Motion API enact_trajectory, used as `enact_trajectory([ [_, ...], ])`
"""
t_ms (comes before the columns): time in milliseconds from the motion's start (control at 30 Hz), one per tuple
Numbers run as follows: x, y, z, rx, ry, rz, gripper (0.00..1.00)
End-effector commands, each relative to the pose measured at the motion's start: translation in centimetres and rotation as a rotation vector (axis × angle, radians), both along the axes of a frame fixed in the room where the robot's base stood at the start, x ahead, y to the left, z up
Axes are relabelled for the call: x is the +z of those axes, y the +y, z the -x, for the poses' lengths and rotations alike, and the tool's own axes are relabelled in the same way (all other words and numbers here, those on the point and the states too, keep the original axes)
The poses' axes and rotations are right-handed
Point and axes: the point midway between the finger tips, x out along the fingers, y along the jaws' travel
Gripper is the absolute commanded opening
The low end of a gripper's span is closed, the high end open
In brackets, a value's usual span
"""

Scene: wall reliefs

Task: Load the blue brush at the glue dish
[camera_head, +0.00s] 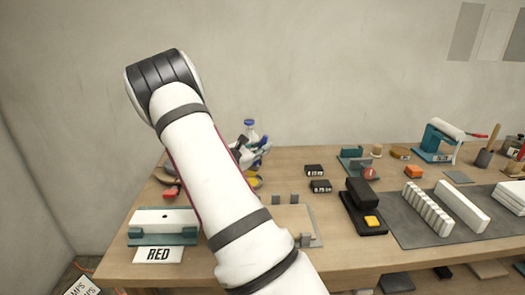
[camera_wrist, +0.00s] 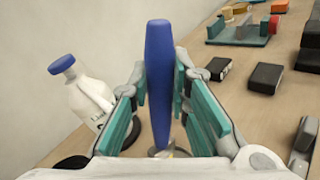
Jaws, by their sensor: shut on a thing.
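The blue brush (camera_wrist: 159,85) stands upright between the teal finger pads of my gripper (camera_wrist: 165,95) in the wrist view, and the pads are shut on its handle. Its bristle end is hidden behind the gripper's base at the bottom of that view. In the head view my gripper (camera_head: 247,150) is over the back left of the table, partly hidden by my arm. A small yellowish dish (camera_head: 254,183), perhaps the glue dish, shows below it. I cannot tell whether the brush touches it.
A white bottle (camera_wrist: 88,100) with a blue cap stands close left of my gripper. Black blocks (camera_head: 314,170) lie to the right. A grey mat (camera_head: 420,225) with white pieces lies right.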

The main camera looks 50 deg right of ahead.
Motion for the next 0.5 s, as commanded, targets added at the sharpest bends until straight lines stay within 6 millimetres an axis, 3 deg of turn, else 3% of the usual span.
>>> enact_trajectory([
  [500,4.0,0.0,0.0,0.000,-0.002,0.003,0.00],
])
